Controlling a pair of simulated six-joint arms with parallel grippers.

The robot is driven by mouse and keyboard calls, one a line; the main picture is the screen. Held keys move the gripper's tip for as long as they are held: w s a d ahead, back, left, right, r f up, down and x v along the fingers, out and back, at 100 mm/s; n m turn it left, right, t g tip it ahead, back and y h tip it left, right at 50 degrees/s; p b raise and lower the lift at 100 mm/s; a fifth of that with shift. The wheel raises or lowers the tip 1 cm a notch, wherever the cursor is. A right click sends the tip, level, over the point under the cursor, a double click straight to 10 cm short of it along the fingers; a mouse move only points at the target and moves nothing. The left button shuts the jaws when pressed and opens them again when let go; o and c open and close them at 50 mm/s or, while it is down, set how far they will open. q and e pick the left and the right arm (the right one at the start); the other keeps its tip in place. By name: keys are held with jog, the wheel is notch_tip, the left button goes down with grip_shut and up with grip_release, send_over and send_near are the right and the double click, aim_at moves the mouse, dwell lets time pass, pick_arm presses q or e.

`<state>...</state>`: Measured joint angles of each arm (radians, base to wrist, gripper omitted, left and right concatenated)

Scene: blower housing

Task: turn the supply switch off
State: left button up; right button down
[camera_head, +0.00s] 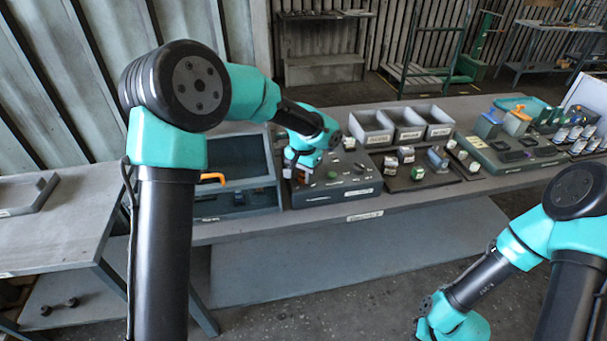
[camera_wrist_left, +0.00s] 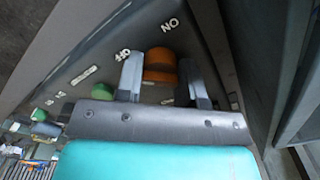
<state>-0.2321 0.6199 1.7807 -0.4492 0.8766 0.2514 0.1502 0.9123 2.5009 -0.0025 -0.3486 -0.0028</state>
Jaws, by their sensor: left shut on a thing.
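The supply switch is an orange-red knob (camera_wrist_left: 160,66) on a dark control panel (camera_head: 352,188), with white ON and OFF lettering beside it in the left wrist view. My left gripper (camera_head: 301,170) reaches down onto the left part of the panel. In the left wrist view the two fingers of the left gripper (camera_wrist_left: 165,78) stand on either side of the knob, shut on it. The lettering appears upside down there, and the knob's exact pointing is hard to read. My right arm is at the lower right, its gripper outside the picture.
A green button (camera_wrist_left: 103,91) sits on the panel near the knob. An open dark case (camera_head: 235,160) stands left of the panel. Grey bins (camera_head: 408,122) and a tray of small parts (camera_head: 418,172) are to the right.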

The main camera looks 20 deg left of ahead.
aim_at(303, 173)
pick_arm(q)
jog(key=o, duration=0.9)
jog(key=shift+r, duration=0.1)
notch_tip(303, 173, up, 17)
jog(key=shift+r, duration=0.15)
dwell(0.5)
